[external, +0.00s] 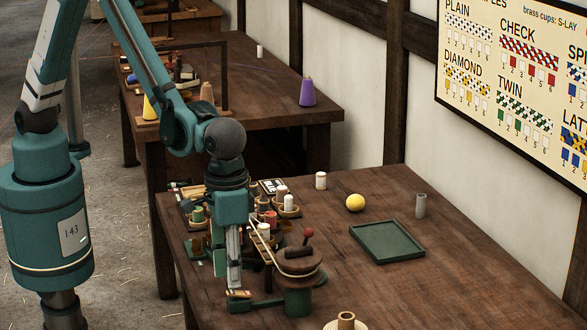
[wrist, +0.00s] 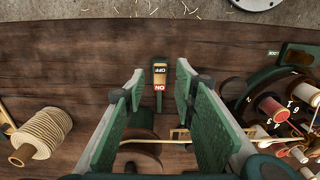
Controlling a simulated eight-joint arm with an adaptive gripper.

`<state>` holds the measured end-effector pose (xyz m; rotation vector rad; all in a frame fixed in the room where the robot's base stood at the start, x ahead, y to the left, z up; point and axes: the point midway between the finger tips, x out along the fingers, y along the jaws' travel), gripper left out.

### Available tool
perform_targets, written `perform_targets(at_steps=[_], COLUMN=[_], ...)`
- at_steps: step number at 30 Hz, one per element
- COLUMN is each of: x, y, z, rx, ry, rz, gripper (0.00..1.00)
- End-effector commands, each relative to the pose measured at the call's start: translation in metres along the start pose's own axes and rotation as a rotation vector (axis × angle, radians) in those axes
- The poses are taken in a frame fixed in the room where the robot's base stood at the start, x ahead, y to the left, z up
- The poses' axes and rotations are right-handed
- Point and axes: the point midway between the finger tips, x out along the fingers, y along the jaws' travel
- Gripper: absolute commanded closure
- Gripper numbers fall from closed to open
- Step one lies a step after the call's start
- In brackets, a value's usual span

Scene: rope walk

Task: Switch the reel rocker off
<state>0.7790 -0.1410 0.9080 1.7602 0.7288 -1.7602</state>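The reel rocker (wrist: 159,76) is a small switch with a dark part marked OFF and a red part marked ON. In the wrist view it lies just beyond and between my fingertips; I cannot tell which side is pressed. In the external view the rocker (external: 239,294) sits at the table's near left edge, beside the green reel base (external: 297,301) with its round wooden top (external: 297,262). My gripper (external: 235,283) points down close above the rocker, and contact cannot be told. In the wrist view my gripper (wrist: 159,82) is open, its fingers apart and empty.
Numbered thread spools (wrist: 270,105) crowd the right of the wrist view. A ribbed pale coil (wrist: 42,133) lies at left. A green tray (external: 387,242), yellow ball (external: 355,202) and grey cylinder (external: 421,205) stand farther right, with bare table around them.

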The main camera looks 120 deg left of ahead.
Motion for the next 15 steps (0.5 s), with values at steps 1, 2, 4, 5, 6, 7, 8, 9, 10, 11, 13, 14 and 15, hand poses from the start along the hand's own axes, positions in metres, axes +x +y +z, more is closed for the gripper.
perform_targets(at_steps=[1, 2, 4, 5, 6, 7, 8, 9, 10, 11, 13, 14, 15], x=[0.007, 0.011, 0.019, 0.022, 0.025, 0.028, 0.030, 0.033, 0.035, 0.037, 0.040, 0.041, 0.041], y=[0.000, 0.000, 0.000, 0.000, 0.000, 0.000, 0.000, 0.000, 0.000, 0.000, 0.000, 0.000, 0.000], z=[0.000, 0.000, 0.000, 0.000, 0.000, 0.000, 0.000, 0.000, 0.000, 0.000, 0.000, 0.000, 0.000], rx=[0.000, 0.000, 0.000, 0.000, 0.000, 0.000, 0.000, 0.000, 0.000, 0.000, 0.000, 0.000, 0.000], ry=[0.000, 0.000, 0.000, 0.000, 0.000, 0.000, 0.000, 0.000, 0.000, 0.000, 0.000, 0.000, 0.000], rz=[0.000, 0.000, 0.000, 0.000, 0.000, 0.000, 0.000, 0.000, 0.000, 0.000, 0.000, 0.000, 0.000], gripper=[0.72, 0.72, 0.72, 0.72, 0.72, 0.72, 0.72, 0.72, 0.72, 0.72, 0.72, 0.72, 0.72])
